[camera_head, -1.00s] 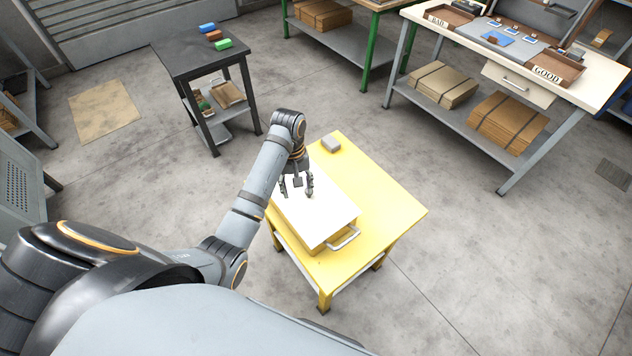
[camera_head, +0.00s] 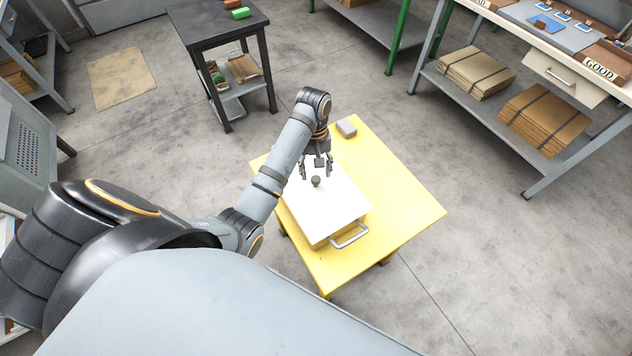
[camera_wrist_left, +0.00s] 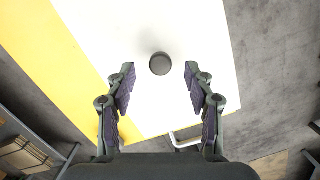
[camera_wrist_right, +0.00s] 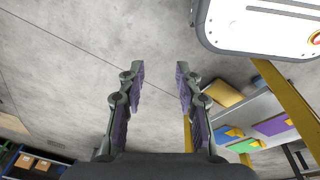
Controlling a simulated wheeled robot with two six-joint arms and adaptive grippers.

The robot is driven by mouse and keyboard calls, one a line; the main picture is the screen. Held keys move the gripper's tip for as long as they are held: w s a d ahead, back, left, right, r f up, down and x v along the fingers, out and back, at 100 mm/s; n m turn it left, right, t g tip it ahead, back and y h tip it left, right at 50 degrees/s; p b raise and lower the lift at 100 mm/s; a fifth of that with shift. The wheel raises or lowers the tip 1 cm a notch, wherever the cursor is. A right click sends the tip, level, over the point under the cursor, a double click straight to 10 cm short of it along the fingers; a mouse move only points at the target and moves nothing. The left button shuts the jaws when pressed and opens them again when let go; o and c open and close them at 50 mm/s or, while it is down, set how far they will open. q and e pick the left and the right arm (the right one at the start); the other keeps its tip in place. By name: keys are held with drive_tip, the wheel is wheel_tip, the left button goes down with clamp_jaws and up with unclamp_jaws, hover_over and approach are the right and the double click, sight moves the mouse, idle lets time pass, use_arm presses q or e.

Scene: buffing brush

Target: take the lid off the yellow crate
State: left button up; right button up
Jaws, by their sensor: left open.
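The yellow crate (camera_head: 322,238) stands on the yellow table (camera_head: 400,210), mostly hidden under its white lid (camera_head: 330,208). The lid has a dark round knob (camera_head: 316,181) on top. In the left wrist view the knob (camera_wrist_left: 160,64) shows just beyond and between the fingertips. My left gripper (camera_head: 316,172) is open and empty above the lid, with the knob clear of both fingers. My right gripper (camera_wrist_right: 160,72) shows only in its own wrist view, with fingers apart and empty over the floor.
A metal handle (camera_head: 350,236) sticks out from the crate's near side. A small grey block (camera_head: 346,127) lies at the table's back corner. The table's right part is bare. A dark side table (camera_head: 218,25) and a workbench (camera_head: 560,60) stand farther back.

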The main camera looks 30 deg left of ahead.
sight(316, 178)
use_arm(q)
wheel_tip(316, 178, down, 5)
drive_tip(key=b, duration=0.4)
drive_tip(key=shift+s+d+f, duration=0.1)
drive_tip(key=shift+r, duration=0.25)
drive_tip(key=shift+s, duration=0.1)
drive_tip(key=shift+c, duration=0.6)
drive_tip(key=c, duration=0.5)
clamp_jaws()
use_arm(e)
drive_tip(key=f, duration=0.1)
drive_tip(key=s+f, duration=0.1)
drive_tip(key=f, duration=0.1)
drive_tip(key=s+f, duration=0.1)
drive_tip(key=f, duration=0.1)
drive_tip(key=shift+s+d, duration=0.2)
